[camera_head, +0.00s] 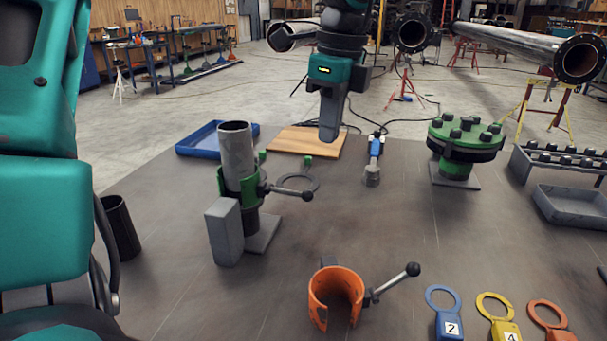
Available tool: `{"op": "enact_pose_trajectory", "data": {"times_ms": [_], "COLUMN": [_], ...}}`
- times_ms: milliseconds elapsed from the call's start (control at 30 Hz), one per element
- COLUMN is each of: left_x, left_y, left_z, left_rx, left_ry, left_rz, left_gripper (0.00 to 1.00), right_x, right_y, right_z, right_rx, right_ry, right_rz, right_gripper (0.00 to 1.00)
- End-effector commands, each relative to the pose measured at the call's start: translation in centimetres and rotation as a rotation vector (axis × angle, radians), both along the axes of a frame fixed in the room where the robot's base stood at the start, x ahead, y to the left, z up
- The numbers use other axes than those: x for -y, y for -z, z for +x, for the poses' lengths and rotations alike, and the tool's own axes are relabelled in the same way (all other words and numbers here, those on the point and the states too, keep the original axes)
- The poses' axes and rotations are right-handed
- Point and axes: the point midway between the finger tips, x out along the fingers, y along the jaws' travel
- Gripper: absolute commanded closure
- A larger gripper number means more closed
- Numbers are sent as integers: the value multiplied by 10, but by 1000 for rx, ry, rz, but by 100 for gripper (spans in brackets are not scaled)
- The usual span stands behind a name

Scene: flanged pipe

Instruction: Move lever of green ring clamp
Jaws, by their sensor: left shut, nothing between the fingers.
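The green ring clamp (223,182) sits around the upright grey pipe (238,150) at centre left. Its lever (285,191) sticks out to the right and ends in a dark ball knob (307,196). The clamp's lower front is partly hidden by a grey block (223,235). My left gripper (329,138) points down behind and to the right of the clamp, above the back of the table by the wooden board. Its fingers are together and empty, apart from the lever. My right gripper is not in view.
An orange clamp (316,290) with its own lever (395,282) stands in front. A blue tray (194,140) and wooden board (290,141) lie behind. A green bolted flange (462,150) stands right, and coloured tags (448,324) lie at front right.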

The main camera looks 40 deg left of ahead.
Motion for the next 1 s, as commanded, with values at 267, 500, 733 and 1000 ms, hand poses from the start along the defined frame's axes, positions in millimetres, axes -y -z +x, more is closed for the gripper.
{"op": "enact_pose_trajectory", "data": {"times_ms": [267,500,733,1000], "left_x": [4,4,4,4], "left_y": [-36,-39,-39,-39], "left_z": [1,1,1,1], "left_rx": [1,-2,-1,-1], "left_ry": [0,0,0,0], "left_rz": [-2,-2,-1,-1], "left_gripper": [100,100,100,100], "right_x": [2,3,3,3], "right_y": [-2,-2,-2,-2], "right_z": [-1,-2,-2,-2], "right_rx": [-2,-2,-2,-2], "right_ry": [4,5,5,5], "right_rz": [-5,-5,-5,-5], "right_gripper": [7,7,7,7]}}
